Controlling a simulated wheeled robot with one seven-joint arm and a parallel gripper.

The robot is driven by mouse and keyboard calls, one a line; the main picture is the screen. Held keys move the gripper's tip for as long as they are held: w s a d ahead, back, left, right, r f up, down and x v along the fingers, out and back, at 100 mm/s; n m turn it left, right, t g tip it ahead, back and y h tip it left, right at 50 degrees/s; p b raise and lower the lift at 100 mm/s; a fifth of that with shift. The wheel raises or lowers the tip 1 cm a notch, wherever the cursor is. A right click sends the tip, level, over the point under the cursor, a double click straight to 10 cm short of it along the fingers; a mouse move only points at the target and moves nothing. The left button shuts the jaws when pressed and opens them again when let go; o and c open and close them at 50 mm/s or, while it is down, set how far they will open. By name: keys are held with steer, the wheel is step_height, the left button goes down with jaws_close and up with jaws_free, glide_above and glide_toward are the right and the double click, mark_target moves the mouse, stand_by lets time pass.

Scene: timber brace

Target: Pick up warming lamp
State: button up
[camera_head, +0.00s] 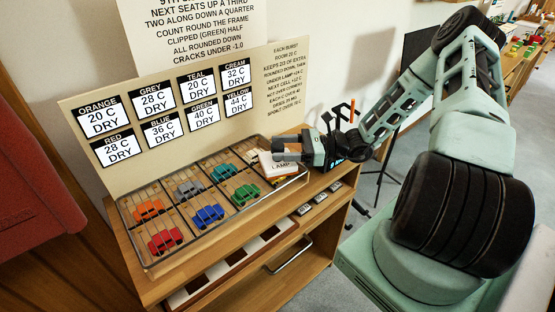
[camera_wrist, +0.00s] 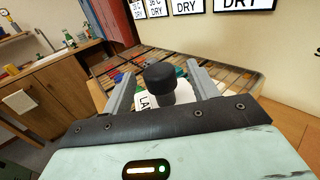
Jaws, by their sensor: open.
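The warming lamp (camera_head: 281,168) is a white block with dark "LAMP" lettering, at the right end of the wire-sided rack. In the wrist view the white lamp body (camera_wrist: 144,102) shows part of its lettering, and a black knob (camera_wrist: 160,78) stands up from it. My gripper (camera_head: 281,148) is over the lamp, with its grey fingers pointing left. In the wrist view my gripper (camera_wrist: 158,74) is open, one finger on each side of the knob. I cannot tell whether either finger touches it. The gripper partly hides the lamp's top.
The rack (camera_head: 150,268) holds orange (camera_head: 149,209), grey (camera_head: 189,189), teal (camera_head: 222,171), red (camera_head: 165,240), blue (camera_head: 208,215) and green (camera_head: 245,194) pieces in separate cells. A sign board (camera_head: 90,130) stands behind it. Small labelled items (camera_head: 320,198) lie along the cabinet's front right.

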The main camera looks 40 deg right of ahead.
steer(key=shift+x, duration=0.85)
jaws_close()
steer(key=shift+r, duration=0.15)
step_height(320, 180, up, 10)
steer(key=shift+f, duration=0.1)
